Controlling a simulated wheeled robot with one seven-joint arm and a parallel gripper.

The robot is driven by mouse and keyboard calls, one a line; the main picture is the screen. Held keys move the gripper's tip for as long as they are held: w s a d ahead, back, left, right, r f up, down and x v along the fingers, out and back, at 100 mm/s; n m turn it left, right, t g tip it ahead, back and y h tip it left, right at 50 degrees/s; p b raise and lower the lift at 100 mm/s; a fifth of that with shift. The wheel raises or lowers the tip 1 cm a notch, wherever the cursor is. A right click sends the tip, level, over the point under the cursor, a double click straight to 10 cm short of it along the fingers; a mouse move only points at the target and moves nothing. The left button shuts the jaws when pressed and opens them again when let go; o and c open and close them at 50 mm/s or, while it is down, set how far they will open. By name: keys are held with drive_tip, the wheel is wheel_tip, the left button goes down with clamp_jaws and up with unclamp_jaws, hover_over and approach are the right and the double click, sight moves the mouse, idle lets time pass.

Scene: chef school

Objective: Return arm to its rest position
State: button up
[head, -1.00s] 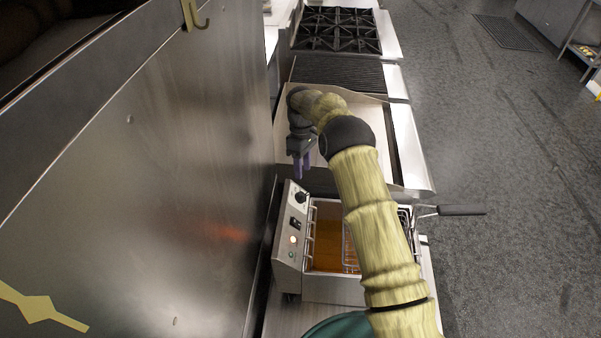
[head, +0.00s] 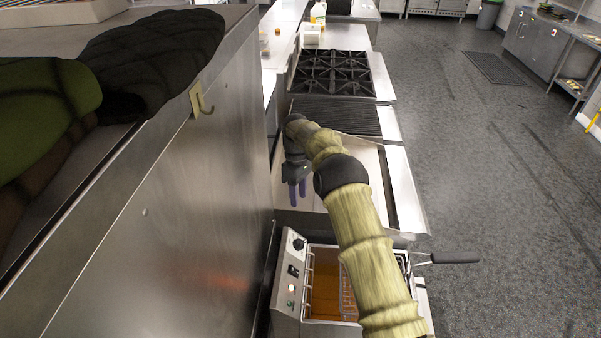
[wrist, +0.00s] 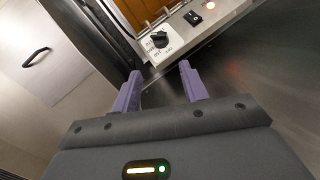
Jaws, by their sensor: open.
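My arm reaches forward over the deep fryer in the head view. My gripper (head: 297,190) hangs with its purple fingers pointing down, above the near left part of the flat griddle (head: 352,165). In the wrist view my gripper (wrist: 158,88) has its two purple fingers apart with nothing between them. The fryer (head: 289,285) stands nearer, with golden oil, a wire basket and a control panel. My forearm hides part of the fryer and basket.
Dark mitt-like items (head: 150,60) lie on top. The basket handle (head: 455,257) juts out right. Beyond are a grill (head: 335,116) and burners (head: 332,75). The floor (head: 490,170) at right is open.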

drive_tip(key=s+d+r+m+t+b, duration=0.3)
drive_tip(key=s+d+m+b, duration=0.45)
drive_tip(key=s+d, duration=0.35)
drive_tip(key=s+d+f+m+t+b, duration=0.1)
drive_tip(key=s+d+m+b, duration=0.1)
drive_tip(key=s, duration=0.4)
drive_tip(key=s+d+f+m+t+b, duration=0.1)
drive_tip(key=s+d+f+m, duration=0.1)
drive_tip(key=s, duration=0.5)
drive_tip(key=s+d+f+m+t+b, duration=0.1)
drive_tip(key=s+d+m+b, duration=0.1)
drive_tip(key=s, duration=0.4)
drive_tip(key=shift+s+d+f+y+b, duration=0.25)
drive_tip(key=shift+d+f+y+b, duration=0.1)
drive_tip(key=shift+d, duration=0.45)
